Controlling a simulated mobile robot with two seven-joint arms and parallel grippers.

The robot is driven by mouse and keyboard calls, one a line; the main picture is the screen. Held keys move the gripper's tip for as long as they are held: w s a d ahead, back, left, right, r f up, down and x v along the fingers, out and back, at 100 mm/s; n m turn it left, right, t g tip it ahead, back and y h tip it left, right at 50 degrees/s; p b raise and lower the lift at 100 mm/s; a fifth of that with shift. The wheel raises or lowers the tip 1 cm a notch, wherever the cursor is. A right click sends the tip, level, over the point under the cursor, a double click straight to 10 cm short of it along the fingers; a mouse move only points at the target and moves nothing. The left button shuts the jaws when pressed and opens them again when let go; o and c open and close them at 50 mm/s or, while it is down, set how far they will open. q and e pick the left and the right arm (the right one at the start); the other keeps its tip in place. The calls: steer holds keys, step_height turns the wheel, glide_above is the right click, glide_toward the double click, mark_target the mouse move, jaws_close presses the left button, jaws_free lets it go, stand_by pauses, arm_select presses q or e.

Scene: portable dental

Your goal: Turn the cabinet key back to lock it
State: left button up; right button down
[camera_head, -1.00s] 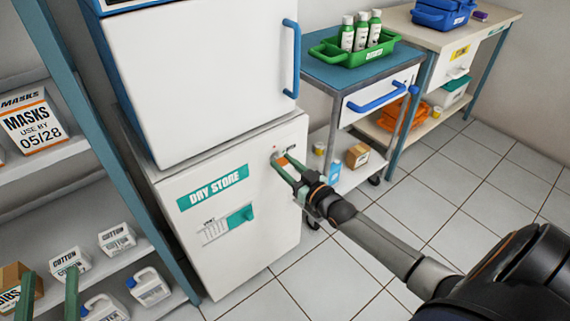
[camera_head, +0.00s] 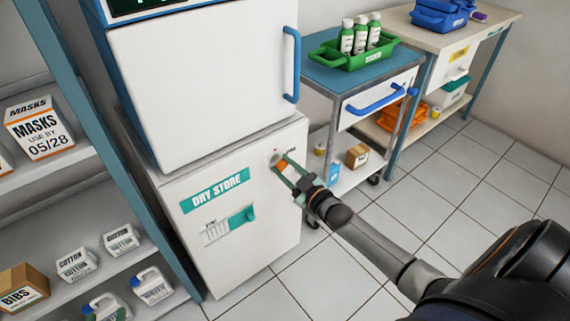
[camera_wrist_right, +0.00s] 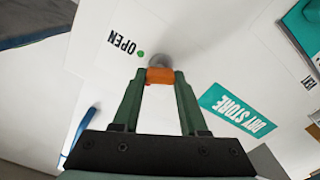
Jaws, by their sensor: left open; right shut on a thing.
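The white DRY STORE cabinet (camera_head: 255,237) stands in the middle, its door flat against the body. The orange key (camera_wrist_right: 160,76) is in the round grey lock (camera_wrist_right: 160,60) at the door's upper right; it also shows in the head view (camera_head: 281,165). My right gripper (camera_wrist_right: 160,80) is shut on the key, a green finger on each side. The word OPEN (camera_wrist_right: 124,45) and a green dot show beside the lock in the right wrist view. The key's exact turn is hard to tell.
A white upper unit with a blue handle (camera_head: 291,65) sits above the cabinet. A trolley (camera_head: 325,75) with a green tray stands to its right. A shelf (camera_head: 72,163) with boxes and bottles is at the left. Tiled floor in front is clear.

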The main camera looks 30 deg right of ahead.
steer(key=n, duration=0.3)
steer(key=shift+n+p, duration=0.3)
steer(key=shift+n, duration=0.5)
arm_select(q)
step_height(320, 180, down, 4)
steer(key=s+g, duration=0.2)
arm_select(e)
steer(key=shift+a+f+n, duration=0.1)
steer(key=shift+n, duration=0.9)
steer(key=n, duration=0.3)
steer(key=shift+f+b, duration=0.1)
steer(key=shift+b, duration=0.2)
steer(key=n, duration=0.2)
steer(key=shift+n+b, duration=0.3)
arm_select(q)
step_height(320, 180, up, 6)
steer(key=w+t, duration=0.2)
steer(key=t, duration=0.1)
steer(key=shift+w+r, duration=0.2)
steer(key=shift+w, duration=0.05)
arm_select(e)
steer(key=shift+n, duration=0.3)
steer(key=shift+c, duration=2.2)
jaws_free()
arm_select(q)
steer(key=shift+f, duration=0.25)
